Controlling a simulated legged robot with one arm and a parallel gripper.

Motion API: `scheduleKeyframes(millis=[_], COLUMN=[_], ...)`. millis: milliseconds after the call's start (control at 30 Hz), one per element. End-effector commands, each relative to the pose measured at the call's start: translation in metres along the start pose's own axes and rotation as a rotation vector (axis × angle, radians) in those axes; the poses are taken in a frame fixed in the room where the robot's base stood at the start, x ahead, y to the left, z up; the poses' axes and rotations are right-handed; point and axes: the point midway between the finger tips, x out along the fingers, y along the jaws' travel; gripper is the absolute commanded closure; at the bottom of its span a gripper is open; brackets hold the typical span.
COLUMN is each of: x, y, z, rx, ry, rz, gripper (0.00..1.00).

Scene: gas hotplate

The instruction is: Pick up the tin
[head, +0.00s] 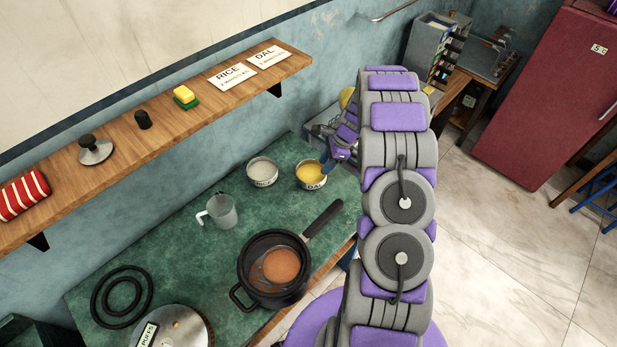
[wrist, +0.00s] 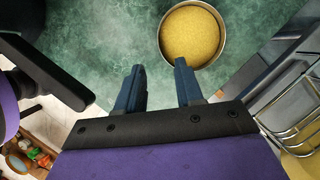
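The tin labelled DAL (head: 312,184) stands upright on the green counter with yellow contents. A similar tin (head: 262,180) with pale contents stands to its left, its label hard to read. My gripper (head: 327,165) is close to the DAL tin at its right side, partly hidden by my arm. In the wrist view, my gripper (wrist: 157,67) is open with two blue fingers apart and nothing between them. The yellow-filled tin (wrist: 193,35) lies just beyond the fingertips, offset to the right, near the right finger. I cannot tell whether they touch.
A black pan (head: 272,292) with brown contents stands in front, its handle pointing towards the tins. A clear jug (head: 222,212) stands left of them. A wooden shelf (head: 110,158) runs along the wall above. A metal rack (wrist: 296,98) is at right in the wrist view.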

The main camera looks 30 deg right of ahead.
Motion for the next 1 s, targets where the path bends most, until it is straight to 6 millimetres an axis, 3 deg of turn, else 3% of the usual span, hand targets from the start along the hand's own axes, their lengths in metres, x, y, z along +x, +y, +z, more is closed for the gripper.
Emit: scheduleKeyframes(millis=[100,300,567,800,1000], x=[0.026,0.06,0.077,0.109,0.124], y=[0.0,0.001,0.004,0.006,0.006], z=[-0.003,0.002,0.006,0.0,0.001], rx=[0.002,-0.001,-0.002,0.0,-0.001], ry=[-0.003,0.002,0.006,0.0,-0.001], rz=[0.003,0.0,-0.002,0.001,0.0], gripper=[0.64,0.64,0.64,0.64,0.64])
